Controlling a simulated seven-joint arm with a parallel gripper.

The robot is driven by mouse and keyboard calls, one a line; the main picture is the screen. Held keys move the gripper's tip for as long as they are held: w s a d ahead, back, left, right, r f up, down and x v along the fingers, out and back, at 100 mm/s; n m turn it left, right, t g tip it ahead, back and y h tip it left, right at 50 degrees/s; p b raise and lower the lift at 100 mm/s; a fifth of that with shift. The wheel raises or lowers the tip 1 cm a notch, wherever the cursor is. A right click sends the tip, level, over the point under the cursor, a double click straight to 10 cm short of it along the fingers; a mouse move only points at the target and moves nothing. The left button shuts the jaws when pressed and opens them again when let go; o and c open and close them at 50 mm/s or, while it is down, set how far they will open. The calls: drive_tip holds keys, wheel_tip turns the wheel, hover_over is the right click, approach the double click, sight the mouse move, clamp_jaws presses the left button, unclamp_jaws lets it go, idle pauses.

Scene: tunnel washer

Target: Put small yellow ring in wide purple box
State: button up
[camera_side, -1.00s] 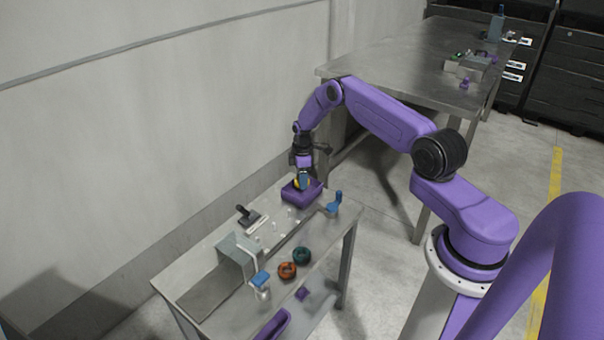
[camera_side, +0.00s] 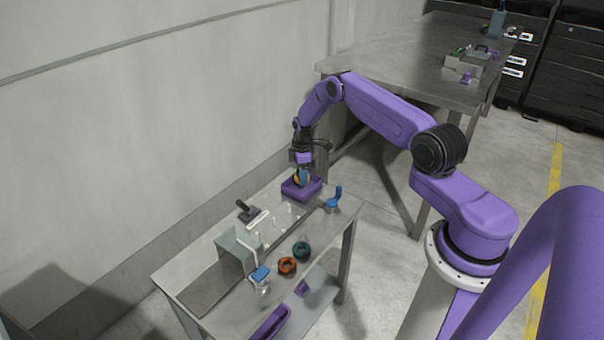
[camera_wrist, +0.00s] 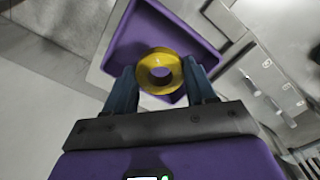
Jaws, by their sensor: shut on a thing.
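The small yellow ring (camera_wrist: 160,71) is between the two blue fingers of my gripper (camera_wrist: 160,82) in the wrist view. My gripper is shut on it. In the side view the ring (camera_side: 297,179) shows as a bit of yellow beside the fingertips of my gripper (camera_side: 303,178). The wide purple box (camera_side: 300,193) stands on the far end of the steel table, right below my gripper. In the wrist view the box (camera_wrist: 195,42) lies behind the ring, with its open inside facing me. I cannot tell whether the ring touches the box floor.
On the steel table (camera_side: 200,290) are an orange ring (camera_side: 287,266), a teal ring (camera_side: 301,250), a grey metal block (camera_side: 236,253) and a blue-topped bottle (camera_side: 261,275). A blue object (camera_side: 334,198) stands right of the box. A dark-handled tool (camera_side: 247,211) lies left of it.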

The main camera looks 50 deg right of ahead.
drive_tip(key=o, duration=1.5)
wheel_tip(320, 180, up, 7)
drive_tip(key=shift+r, duration=0.2)
idle(0.4)
